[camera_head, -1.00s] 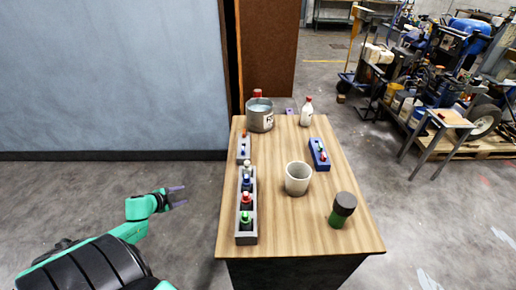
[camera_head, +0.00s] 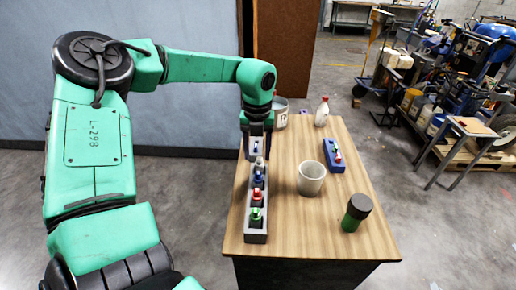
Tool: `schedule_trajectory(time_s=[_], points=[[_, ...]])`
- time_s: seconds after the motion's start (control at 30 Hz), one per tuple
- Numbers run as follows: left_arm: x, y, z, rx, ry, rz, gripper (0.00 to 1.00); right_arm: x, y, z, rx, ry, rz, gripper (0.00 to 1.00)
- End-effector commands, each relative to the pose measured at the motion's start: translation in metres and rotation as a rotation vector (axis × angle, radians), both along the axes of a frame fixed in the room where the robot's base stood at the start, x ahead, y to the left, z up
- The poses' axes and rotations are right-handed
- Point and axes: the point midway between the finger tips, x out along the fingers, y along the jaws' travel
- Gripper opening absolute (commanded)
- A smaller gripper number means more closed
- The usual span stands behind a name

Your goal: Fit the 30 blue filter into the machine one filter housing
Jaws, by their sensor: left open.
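A long grey rack (camera_head: 257,236) lies along the left side of the wooden table. It holds a row of small capped filters: a pale one at the far end, then a blue one (camera_head: 259,179), a red one (camera_head: 257,195) and a green one (camera_head: 256,215) nearest. My left gripper (camera_head: 256,156) is open, pointing down over the rack's far end, just beyond the blue filter. A smaller grey holder behind the rack is mostly hidden by the gripper. A blue holder (camera_head: 333,157) with small coloured parts lies on the right. I cannot tell which holder belongs to machine one, nor read any numbers.
A labelled metal pot (camera_head: 280,113) and a white red-capped bottle (camera_head: 322,112) stand at the back. The table's front middle is clear.

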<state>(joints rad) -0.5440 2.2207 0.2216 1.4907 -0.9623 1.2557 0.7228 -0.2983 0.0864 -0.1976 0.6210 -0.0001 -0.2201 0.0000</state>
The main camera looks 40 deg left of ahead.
Motion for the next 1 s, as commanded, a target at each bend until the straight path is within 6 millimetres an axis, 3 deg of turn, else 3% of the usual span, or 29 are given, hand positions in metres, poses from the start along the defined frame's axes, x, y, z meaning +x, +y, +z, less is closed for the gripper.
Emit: schedule_trajectory(time_s=[0.03,0.2,0.43,1.0], points=[[0.000,0.000,-0.013,-0.001,0.001,0.000,0.55,-0.001,0.001,-0.009,0.001,0.001,0.000,0.00],[0.000,0.000,-0.038,-0.001,0.000,0.000,0.55,-0.001,0.003,-0.023,0.004,0.002,-0.001,0.00],[0.001,0.000,-0.070,-0.002,-0.003,0.000,0.55,-0.002,0.007,-0.059,0.011,0.003,-0.001,0.00],[0.001,0.000,-0.073,-0.002,-0.003,0.000,0.55,-0.002,0.006,-0.062,0.008,0.004,0.001,0.00]])
